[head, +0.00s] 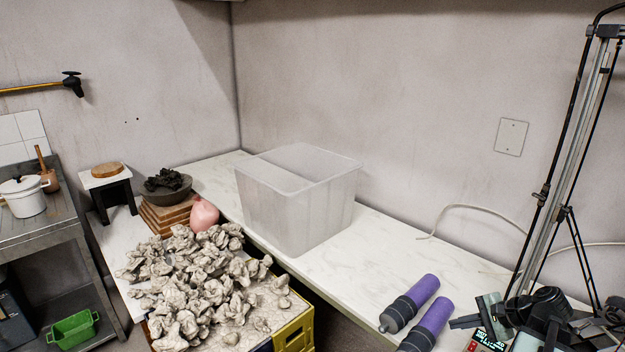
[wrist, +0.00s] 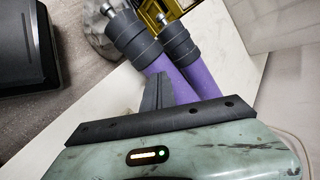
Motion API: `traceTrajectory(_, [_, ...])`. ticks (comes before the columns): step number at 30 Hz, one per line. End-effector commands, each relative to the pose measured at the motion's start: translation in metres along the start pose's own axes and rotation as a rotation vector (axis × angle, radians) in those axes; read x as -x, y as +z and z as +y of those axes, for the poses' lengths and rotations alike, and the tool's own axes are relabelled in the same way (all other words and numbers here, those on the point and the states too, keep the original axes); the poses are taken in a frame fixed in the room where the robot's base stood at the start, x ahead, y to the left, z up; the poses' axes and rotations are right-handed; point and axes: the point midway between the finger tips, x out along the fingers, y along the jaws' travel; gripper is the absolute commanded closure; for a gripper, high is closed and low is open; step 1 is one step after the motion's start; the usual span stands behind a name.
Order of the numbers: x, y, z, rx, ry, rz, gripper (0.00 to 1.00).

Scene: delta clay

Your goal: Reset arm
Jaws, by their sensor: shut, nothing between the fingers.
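My gripper (head: 454,323) is at the lower right of the head view, its dark fingers shut and empty, pointing left. In the wrist view its fingers (wrist: 158,78) show closed together in front of the scuffed green gripper body. Two purple cylinders with dark grey ends lie side by side on the white counter just left of my gripper: a far one (head: 421,290) and a near one (head: 434,316). In the wrist view the fingers overlap the cylinders; I cannot tell whether they touch.
A translucent bin (head: 297,212) stands on the counter (head: 370,255) against the wall. Many pale clay lumps (head: 195,285) are heaped over a yellow crate (head: 293,335) at front left. A pink rounded object (head: 204,215) and a dark bowl (head: 166,192) sit behind. Bare counter lies between bin and cylinders.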

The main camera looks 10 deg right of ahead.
Motion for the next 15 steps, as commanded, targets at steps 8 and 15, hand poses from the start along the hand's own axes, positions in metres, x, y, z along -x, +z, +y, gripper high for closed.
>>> traceTrajectory(8, [-0.124, 0.172, -0.086, 0.334, 0.232, -0.206, 1.0])
traceTrajectory(15, [-0.19, 0.298, -0.084, 0.746, 0.496, -0.259, 1.0])
